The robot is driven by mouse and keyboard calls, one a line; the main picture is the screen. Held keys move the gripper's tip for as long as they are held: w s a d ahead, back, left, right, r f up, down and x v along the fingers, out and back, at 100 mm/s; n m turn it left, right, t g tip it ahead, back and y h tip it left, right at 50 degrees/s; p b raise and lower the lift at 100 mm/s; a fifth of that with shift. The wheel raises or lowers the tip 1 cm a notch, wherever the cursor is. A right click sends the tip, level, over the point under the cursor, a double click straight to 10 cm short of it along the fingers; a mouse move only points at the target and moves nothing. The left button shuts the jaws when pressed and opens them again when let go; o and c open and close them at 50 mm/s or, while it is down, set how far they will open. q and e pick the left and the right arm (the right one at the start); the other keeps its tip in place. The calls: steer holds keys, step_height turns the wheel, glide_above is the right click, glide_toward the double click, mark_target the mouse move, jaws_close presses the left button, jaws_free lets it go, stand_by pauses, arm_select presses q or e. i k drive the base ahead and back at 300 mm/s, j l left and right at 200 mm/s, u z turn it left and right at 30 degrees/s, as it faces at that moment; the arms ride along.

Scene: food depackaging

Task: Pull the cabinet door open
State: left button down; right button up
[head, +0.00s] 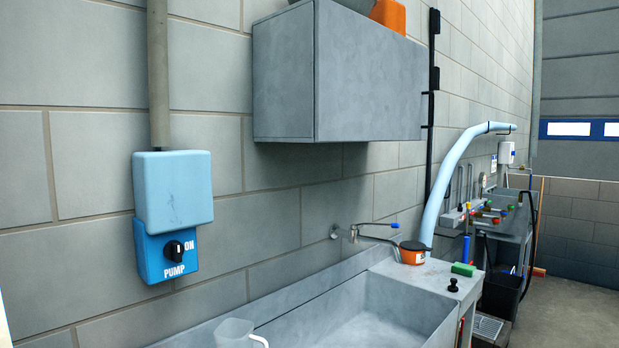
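A grey metal cabinet (370,82) hangs on the block wall at the upper middle of the head view. Its broad front face looks flat and closed, and no handle can be made out on it. Its narrower side panel (284,76) faces left. An orange object (388,14) sits on top, cut off by the upper edge. Neither of my grippers shows in this view.
A long metal sink (372,312) runs below the cabinet, with a tap (366,236), an orange tub (413,253) and a clear jug (236,332). A blue pump switch box (168,249) is on the left wall. Open floor (580,300) lies at right.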

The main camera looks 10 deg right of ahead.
mark_target(371, 80)
steer(key=i+l, duration=0.2)
steer(key=l, duration=0.2)
steer(key=i+l, duration=0.2)
steer(key=l, duration=0.15)
steer(key=i+l, duration=0.2)
steer(key=l, duration=0.2)
steer(key=i+l, duration=0.15)
steer(key=l, duration=0.25)
